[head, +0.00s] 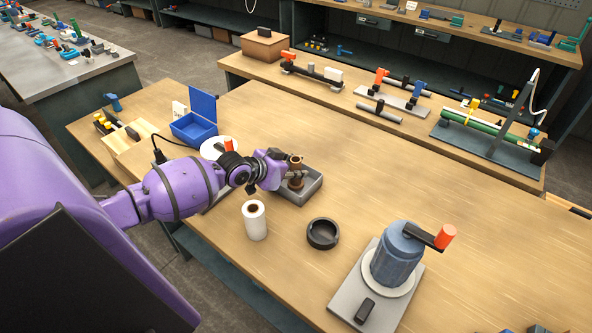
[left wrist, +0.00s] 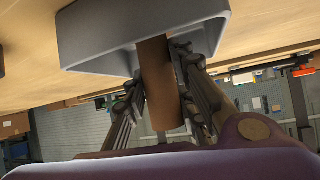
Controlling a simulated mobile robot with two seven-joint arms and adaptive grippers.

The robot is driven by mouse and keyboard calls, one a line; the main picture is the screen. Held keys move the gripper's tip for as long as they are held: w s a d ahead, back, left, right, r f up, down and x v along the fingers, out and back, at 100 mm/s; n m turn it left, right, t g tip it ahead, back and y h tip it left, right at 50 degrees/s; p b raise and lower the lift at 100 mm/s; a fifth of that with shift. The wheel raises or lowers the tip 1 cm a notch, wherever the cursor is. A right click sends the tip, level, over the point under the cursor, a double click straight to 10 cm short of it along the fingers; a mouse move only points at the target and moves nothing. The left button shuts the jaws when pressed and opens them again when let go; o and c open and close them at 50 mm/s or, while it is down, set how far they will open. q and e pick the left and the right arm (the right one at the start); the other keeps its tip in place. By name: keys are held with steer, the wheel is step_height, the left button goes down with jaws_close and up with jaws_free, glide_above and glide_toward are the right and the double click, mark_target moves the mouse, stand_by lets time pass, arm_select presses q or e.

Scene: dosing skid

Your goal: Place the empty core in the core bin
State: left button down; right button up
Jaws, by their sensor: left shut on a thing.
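The empty core (head: 296,178) is a brown cardboard tube, upright in the head view. My left gripper (head: 284,172) is shut on it, and in the left wrist view its two fingers flank the core (left wrist: 157,85). The core bin (head: 307,190) is a shallow grey tray on the bench, below and around the core in the head view. In the left wrist view the core's far end overlaps the opening of the bin (left wrist: 150,50). I cannot tell whether it touches the bin floor. My right gripper is not in view.
A white roll (head: 255,222) stands in front of the bin, with a black ring (head: 323,234) to its right. A blue cranked device (head: 397,258) stands on a grey plate at the front right. An open blue box (head: 194,128) is behind my arm.

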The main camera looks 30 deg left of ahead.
arm_select(q)
steer(key=shift+f, duration=0.2)
steer(key=c, duration=1.7)
jaws_free()
steer(key=shift+c, duration=0.2)
steer(key=shift+o, duration=1.4)
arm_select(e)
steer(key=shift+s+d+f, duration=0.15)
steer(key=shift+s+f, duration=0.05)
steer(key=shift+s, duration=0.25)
arm_select(q)
steer(key=shift+r, duration=0.15)
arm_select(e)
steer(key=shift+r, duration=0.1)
